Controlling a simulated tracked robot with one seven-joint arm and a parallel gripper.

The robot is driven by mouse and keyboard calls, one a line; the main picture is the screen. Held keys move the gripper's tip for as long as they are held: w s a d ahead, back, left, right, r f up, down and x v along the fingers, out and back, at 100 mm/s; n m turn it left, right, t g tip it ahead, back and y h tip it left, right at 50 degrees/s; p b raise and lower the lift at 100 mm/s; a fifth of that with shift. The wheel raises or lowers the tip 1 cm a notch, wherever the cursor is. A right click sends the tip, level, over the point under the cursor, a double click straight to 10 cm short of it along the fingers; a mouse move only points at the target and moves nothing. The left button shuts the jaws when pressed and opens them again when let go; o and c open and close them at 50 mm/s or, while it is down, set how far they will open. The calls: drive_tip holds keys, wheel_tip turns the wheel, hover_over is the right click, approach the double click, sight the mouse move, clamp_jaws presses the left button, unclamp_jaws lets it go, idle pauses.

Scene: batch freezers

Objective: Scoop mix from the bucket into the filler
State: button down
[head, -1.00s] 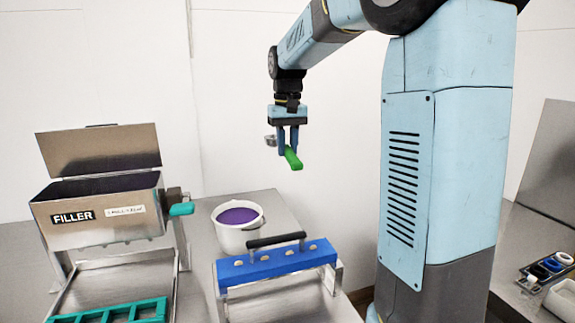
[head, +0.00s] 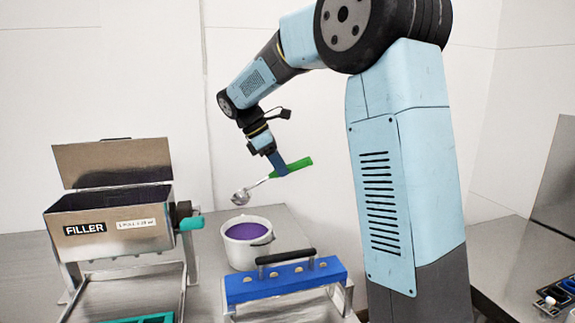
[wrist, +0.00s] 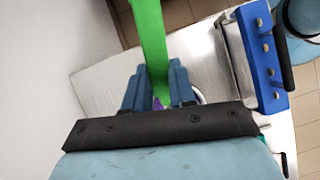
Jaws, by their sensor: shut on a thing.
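My gripper (head: 277,165) is shut on the green handle (head: 295,166) of a metal scoop (head: 241,197). The scoop is tilted, its bowl low on the left, above the bucket and apart from it. I cannot tell what is in the bowl. The white bucket (head: 247,254) stands on the steel table with purple mix (head: 247,230) inside. The steel filler (head: 112,238), labelled FILLER, stands to the left with its lid (head: 113,163) raised. In the wrist view, the green handle (wrist: 150,45) runs up between my fingers; the bowl is hidden.
A blue bar with a black handle (head: 285,281) sits on a metal frame in front of the bucket. A teal tray (head: 140,319) lies below the filler, and a teal-handled crank (head: 192,223) sticks out from its right side. Small items (head: 556,295) are at far right.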

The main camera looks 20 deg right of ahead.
sight(271, 172)
drive_tip(key=shift+w+a+f+n+t+h, duration=0.15)
drive_tip(key=shift+w+a+n+t+h, duration=0.3)
drive_tip(key=shift+n, duration=0.55)
drive_tip(key=shift+s+d+f, duration=0.1)
drive_tip(key=shift+d+f, duration=0.1)
drive_tip(key=shift+f, duration=1.8)
drive_tip(key=shift+a+f, duration=0.5)
drive_tip(key=shift+f, duration=0.25)
drive_tip(key=shift+a+f, duration=0.5)
drive_tip(key=shift+f, duration=0.25)
drive_tip(key=shift+a+f, duration=0.5)
drive_tip(key=shift+f, duration=0.25)
drive_tip(key=shift+d+r+y, duration=0.55)
drive_tip(key=shift+d+y, duration=0.25)
drive_tip(key=shift+y, duration=0.05)
drive_tip(key=shift+d+r+y, duration=0.6)
drive_tip(key=shift+d+y, duration=0.2)
drive_tip(key=shift+y, duration=0.05)
drive_tip(key=shift+d+r+y, duration=0.55)
drive_tip(key=shift+d+y, duration=0.25)
drive_tip(key=shift+y, duration=0.05)
